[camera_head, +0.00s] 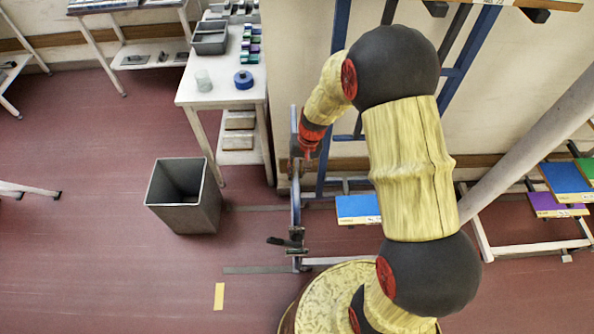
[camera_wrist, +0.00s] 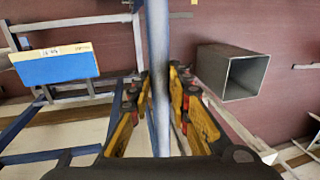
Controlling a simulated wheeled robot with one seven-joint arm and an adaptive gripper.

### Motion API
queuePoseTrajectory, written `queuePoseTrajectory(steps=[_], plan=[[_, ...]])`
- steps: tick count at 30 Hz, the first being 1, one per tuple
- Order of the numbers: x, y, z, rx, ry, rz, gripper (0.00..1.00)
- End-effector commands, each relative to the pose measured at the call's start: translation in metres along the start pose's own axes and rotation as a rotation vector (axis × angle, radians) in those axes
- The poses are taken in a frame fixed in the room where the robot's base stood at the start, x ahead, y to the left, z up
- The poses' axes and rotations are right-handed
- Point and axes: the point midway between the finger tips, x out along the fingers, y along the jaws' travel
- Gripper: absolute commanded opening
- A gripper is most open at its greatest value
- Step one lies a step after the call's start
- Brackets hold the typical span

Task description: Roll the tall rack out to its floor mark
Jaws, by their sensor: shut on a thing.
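The tall rack (camera_head: 341,30) has a blue frame and stands by the wall, partly hidden behind my arm. A blue board (camera_head: 358,207) lies low on it; it also shows in the wrist view (camera_wrist: 55,68). My gripper (camera_head: 299,153) is at the rack's left upright. In the wrist view, its fingers (camera_wrist: 160,88) are shut around the upright post (camera_wrist: 157,35), one finger on each side. A yellow strip (camera_head: 219,296) and grey strips (camera_head: 255,270) mark the floor left of the rack. I cannot tell which is the rack's mark.
A grey bin (camera_head: 184,200) stands on the floor left of the rack. A white table (camera_head: 215,95) with trays and a blue roll is behind it. Another rack with coloured boards (camera_head: 560,205) is at right. The red floor at front left is clear.

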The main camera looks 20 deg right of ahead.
Motion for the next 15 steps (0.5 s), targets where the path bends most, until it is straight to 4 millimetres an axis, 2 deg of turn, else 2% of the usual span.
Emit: queuePoseTrajectory(steps=[5,8,15], plan=[[0.003,-0.019,0.0,-0.003,-0.001,-0.002,0.0],[0.007,-0.037,0.0,-0.004,-0.001,-0.003,0.0],[0.018,-0.098,0.001,-0.007,-0.001,-0.003,0.0]])
